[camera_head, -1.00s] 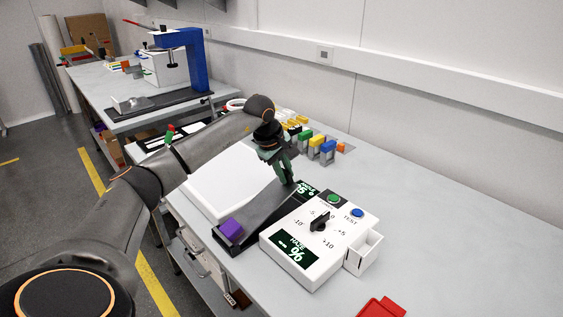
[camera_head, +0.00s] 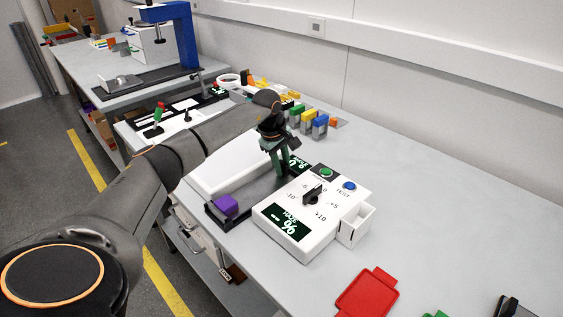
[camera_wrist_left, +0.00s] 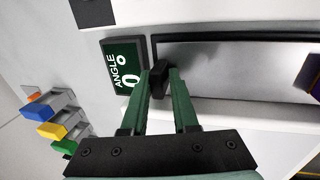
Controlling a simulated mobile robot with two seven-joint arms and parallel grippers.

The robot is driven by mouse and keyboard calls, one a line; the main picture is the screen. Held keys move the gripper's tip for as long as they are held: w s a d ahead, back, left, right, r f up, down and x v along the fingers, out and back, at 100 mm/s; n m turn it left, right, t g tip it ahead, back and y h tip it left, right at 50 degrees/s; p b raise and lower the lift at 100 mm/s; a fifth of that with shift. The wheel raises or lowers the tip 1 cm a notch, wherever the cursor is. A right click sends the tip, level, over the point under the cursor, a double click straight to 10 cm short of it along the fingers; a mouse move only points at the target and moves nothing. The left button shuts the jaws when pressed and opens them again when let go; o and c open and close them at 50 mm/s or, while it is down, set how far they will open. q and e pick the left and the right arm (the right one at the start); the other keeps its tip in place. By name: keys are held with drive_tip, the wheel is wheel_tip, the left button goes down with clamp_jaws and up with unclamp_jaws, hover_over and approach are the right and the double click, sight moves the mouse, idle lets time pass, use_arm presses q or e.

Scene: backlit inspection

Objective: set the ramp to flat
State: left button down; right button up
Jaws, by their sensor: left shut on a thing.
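The ramp (camera_head: 252,196) is a long dark channel on the bench, with a purple block (camera_head: 225,205) at its near end. My left gripper (camera_head: 284,171) is at the ramp's far end. In the wrist view its green fingers (camera_wrist_left: 164,82) are closed on a small black knob (camera_wrist_left: 159,78) beside the ramp. The angle display (camera_wrist_left: 124,78) next to the knob reads 0°; in the head view the display (camera_head: 299,162) is partly hidden. My right gripper is out of view.
A white control box (camera_head: 305,215) with a dial, green and blue buttons stands just right of the ramp. A white panel (camera_head: 235,160) lies behind-left. Colored blocks (camera_head: 312,122) stand beyond the gripper.

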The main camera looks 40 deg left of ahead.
use_arm(q)
drive_tip(key=shift+w+d, duration=0.1)
drive_tip(key=shift+w, duration=0.1)
drive_tip(key=c, duration=0.9)
unclamp_jaws()
drive_tip(key=shift+o, duration=0.3)
drive_tip(key=shift+f, duration=0.1)
drive_tip(key=shift+s+f, duration=0.15)
drive_tip(key=v, duration=1.3)
